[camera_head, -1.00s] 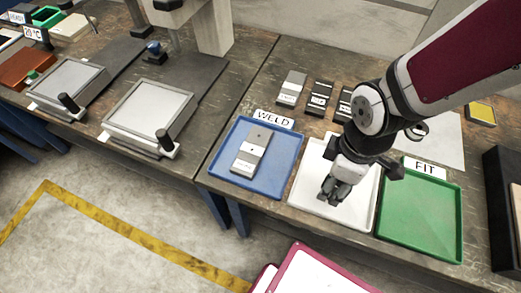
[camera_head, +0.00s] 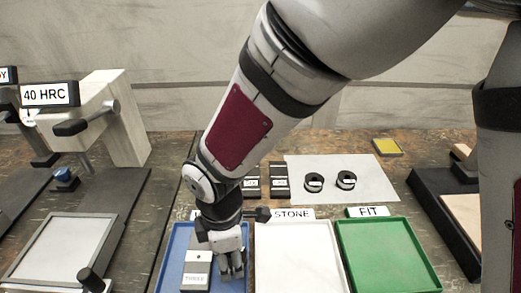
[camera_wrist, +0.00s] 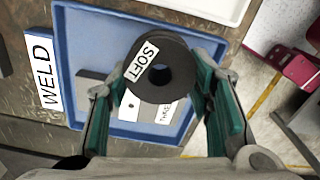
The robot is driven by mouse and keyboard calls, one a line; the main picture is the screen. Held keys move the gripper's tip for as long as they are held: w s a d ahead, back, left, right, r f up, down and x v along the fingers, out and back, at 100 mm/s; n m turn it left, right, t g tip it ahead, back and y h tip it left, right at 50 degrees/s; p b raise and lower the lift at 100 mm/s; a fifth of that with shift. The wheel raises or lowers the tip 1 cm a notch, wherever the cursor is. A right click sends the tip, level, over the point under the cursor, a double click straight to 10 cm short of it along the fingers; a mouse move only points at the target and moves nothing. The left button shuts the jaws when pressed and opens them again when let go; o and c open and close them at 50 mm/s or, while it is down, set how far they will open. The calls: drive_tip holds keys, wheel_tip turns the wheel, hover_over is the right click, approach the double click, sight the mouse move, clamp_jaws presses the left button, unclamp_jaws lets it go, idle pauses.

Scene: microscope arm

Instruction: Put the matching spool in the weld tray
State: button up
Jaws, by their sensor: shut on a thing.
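My gripper (camera_head: 232,272) is low over the blue weld tray (camera_head: 169,262), at its right side. In the wrist view, my gripper (camera_wrist: 160,78) is shut on a black spool (camera_wrist: 180,82) with a white label reading SOFT. The spool has a round hole in its middle. It covers part of a grey block (camera_head: 196,272) lying in the tray. The blue tray also shows in the wrist view (camera_wrist: 82,28), beside its WELD label (camera_wrist: 43,70). I cannot tell whether the spool touches the tray or the block. The head view does not show the held spool clearly.
A white tray (camera_head: 298,255) labelled STONE and a green tray (camera_head: 385,255) labelled FIT stand to the right, both empty where visible. Two black spools (camera_head: 346,181) lie on a white sheet (camera_head: 305,168) behind them. A hardness stand reading 40 HRC (camera_head: 49,95) is at left.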

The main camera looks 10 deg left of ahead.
drive_tip(key=a, duration=0.1)
drive_tip(key=w+a, duration=0.1)
drive_tip(key=shift+w+a+f, duration=0.15)
drive_tip(key=shift+w+a, duration=0.15)
drive_tip(key=shift+a, duration=0.05)
drive_tip(key=shift+f, duration=1.8)
drive_tip(key=o, duration=1.2)
drive_tip(key=shift+o, duration=0.2)
